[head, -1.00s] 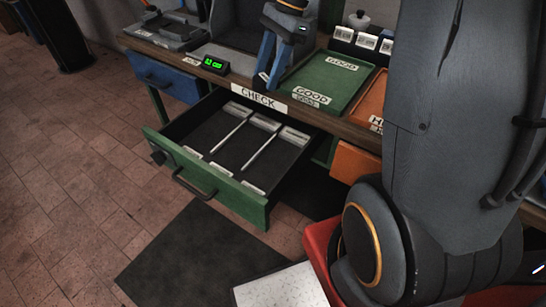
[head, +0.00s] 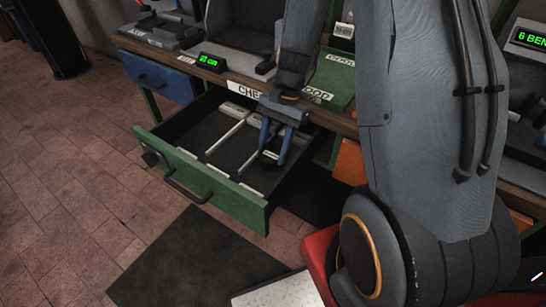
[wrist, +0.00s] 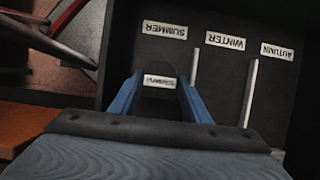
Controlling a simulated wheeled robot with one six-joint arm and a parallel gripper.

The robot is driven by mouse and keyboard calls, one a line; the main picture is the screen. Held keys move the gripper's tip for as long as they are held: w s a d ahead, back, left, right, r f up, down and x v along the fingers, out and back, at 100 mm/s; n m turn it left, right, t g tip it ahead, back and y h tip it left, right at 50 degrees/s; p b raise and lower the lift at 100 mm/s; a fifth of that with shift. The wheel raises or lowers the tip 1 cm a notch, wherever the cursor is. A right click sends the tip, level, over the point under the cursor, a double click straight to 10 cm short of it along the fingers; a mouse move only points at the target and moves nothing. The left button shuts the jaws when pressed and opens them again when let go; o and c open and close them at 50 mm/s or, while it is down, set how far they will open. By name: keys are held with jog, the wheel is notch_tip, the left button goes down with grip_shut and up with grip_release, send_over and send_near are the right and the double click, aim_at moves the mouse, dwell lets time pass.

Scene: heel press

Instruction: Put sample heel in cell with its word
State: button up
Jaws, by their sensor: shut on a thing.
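My gripper (head: 274,146) has blue fingers and hangs over the right-hand cell of the open green drawer (head: 213,190). In the wrist view my gripper (wrist: 160,100) is shut on the dark sample heel (wrist: 158,101). The heel bears a small white label, upside down, too small to read surely. Cell labels at the drawer's edge read upside down SUMMER (wrist: 165,30), WINTER (wrist: 232,43) and AUTUMN (wrist: 276,50). The heel is in line with the SUMMER cell. Whether it touches the drawer floor I cannot tell.
Two thin pale dividers (head: 225,137) split the drawer into three cells. The bench edge with the CHECK sign (head: 240,88) runs just behind it. A green GOOD tray (head: 336,78) sits on the bench, partly behind my arm. A blue drawer (head: 160,78) is at left.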

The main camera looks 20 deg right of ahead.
aim_at(274, 152)
jog(key=shift+f, duration=1.6)
jog(key=shift+f, duration=0.1)
jog(key=o, duration=1.2)
jog(key=v, duration=1.1)
jog(key=s+a+r+n+t+h, duration=0.1)
jog(key=s+n, duration=0.2)
jog(key=s, duration=0.1)
jog(key=s+a+r+n+t+h, duration=0.1)
jog(key=s+n, duration=0.3)
jog(key=s+a+r+n+h+b, duration=0.1)
jog(key=s+n, duration=0.2)
jog(key=s, duration=0.1)
jog(key=shift+a+r+n+t+h, duration=0.3)
jog(key=shift+r+n+t, duration=0.1)
jog(key=shift+w, duration=0.1)
